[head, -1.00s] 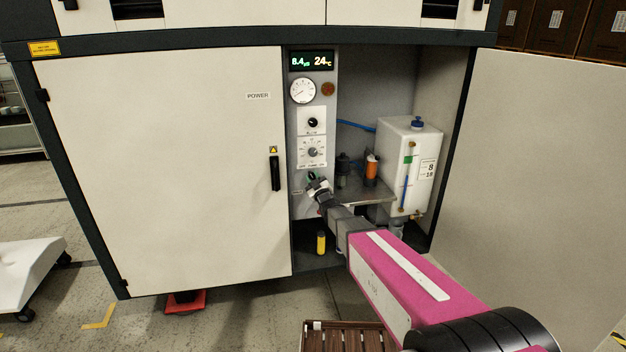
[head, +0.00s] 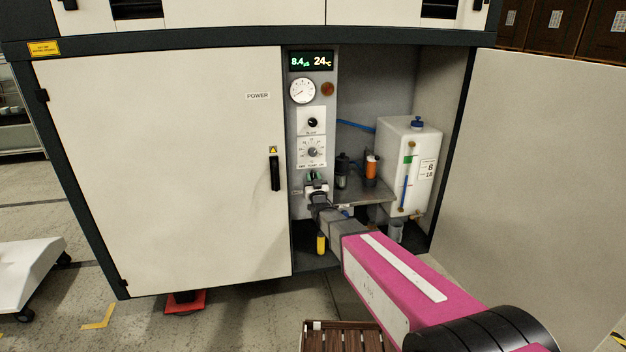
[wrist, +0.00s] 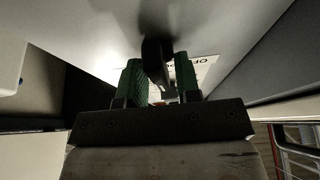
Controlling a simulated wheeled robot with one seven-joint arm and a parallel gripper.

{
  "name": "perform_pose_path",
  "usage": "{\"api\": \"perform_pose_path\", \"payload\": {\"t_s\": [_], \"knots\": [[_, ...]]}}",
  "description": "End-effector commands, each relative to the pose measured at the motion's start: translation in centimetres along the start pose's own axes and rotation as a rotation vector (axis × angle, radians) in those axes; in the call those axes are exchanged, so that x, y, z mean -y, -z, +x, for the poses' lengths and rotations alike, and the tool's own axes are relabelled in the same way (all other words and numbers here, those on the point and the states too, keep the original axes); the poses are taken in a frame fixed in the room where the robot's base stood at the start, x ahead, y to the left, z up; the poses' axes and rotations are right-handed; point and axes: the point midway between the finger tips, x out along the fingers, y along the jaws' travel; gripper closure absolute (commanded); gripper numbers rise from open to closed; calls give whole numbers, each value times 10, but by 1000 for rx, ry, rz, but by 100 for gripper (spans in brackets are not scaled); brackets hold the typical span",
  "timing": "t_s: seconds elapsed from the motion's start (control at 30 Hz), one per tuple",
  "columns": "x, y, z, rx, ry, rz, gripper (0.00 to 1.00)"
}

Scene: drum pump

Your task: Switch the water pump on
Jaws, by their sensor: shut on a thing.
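My gripper (head: 313,178) is at the lower part of the grey control panel (head: 297,227), below the white dial. In the wrist view, its two green fingers (wrist: 158,80) close on a dark switch handle (wrist: 155,48) that stands out from the panel. A white label (wrist: 206,68) behind the fingers is partly covered; letters like "OF" show on it. In the head view the gripper hides the handle, so its exact angle is hard to read there.
Above are a lit display (head: 311,61), a gauge (head: 302,90), a black knob (head: 312,122) and a dial (head: 312,152). A white tank (head: 400,160) stands right. The left door (head: 160,180) is shut; the right door (head: 550,190) is open.

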Motion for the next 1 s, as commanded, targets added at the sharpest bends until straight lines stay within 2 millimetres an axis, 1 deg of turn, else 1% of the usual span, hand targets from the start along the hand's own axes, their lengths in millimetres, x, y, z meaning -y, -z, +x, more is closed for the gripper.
{"api": "perform_pose_path", "payload": {"t_s": [0.2,0.5,0.7,1.0], "knots": [[0,0,0,1,-75,182,93],[-1,0,0,0,-154,375,93],[-2,0,0,-1,-186,450,93],[-2,0,0,-1,-203,490,93]]}}
